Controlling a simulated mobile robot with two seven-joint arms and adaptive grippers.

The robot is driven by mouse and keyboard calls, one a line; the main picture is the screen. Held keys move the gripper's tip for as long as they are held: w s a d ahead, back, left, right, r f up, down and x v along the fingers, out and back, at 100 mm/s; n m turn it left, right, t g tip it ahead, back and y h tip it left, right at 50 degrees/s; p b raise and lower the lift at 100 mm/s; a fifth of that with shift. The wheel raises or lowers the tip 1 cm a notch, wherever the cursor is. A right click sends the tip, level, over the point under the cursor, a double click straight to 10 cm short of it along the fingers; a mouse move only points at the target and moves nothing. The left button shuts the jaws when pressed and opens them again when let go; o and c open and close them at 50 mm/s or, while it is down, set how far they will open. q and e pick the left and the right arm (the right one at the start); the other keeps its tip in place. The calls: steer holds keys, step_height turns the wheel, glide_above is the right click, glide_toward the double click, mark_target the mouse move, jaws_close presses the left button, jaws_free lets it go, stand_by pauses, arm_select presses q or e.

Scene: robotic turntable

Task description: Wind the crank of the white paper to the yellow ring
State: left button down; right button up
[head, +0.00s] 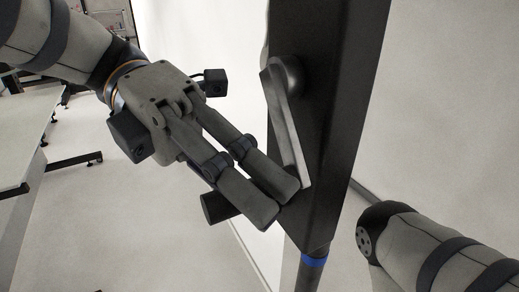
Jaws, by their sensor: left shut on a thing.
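The crank (286,125) is a flat grey arm on a tall black post (338,110), with its hub at the top and its free end pointing down. A dark cylindrical handle (217,207) sticks out to the left, partly hidden behind my fingers. My left gripper (272,206) is shut on this handle near the crank's lower end. White paper (215,40) hangs behind the post. No yellow ring shows; a blue ring (314,261) is on the pole below the post. My right gripper is out of view; only part of my right arm shows at lower right.
A white table (30,130) with dark legs stands at the left edge. The pale floor between it and the post is clear. A dark bar (370,195) runs behind the post toward the right, partly hidden by my right arm.

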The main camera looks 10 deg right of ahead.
arm_select(q)
steer(key=shift+w+a+f+m+t+y+p, duration=0.25)
steer(key=shift+w+t+y+p, duration=0.15)
steer(key=shift+w+t+p, duration=0.45)
steer(key=shift+w+a+f+m+t+y+p, duration=0.15)
steer(key=shift+w+f+m+t+y+p, duration=0.2)
steer(key=shift+w+t+p, duration=0.5)
steer(key=shift+w+a+f+m+t+y+p, duration=0.15)
steer(key=shift+w+t+y+p, duration=0.35)
steer(key=shift+t, duration=0.6)
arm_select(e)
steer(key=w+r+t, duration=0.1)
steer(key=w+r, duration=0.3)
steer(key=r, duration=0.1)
arm_select(q)
steer(key=shift+a, duration=0.1)
steer(key=c, duration=1.5)
jaws_free()
steer(key=shift+w, duration=0.1)
steer(key=shift+o, duration=0.3)
steer(key=shift+w, duration=0.1)
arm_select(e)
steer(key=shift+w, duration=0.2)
arm_select(q)
steer(key=v, duration=1.2)
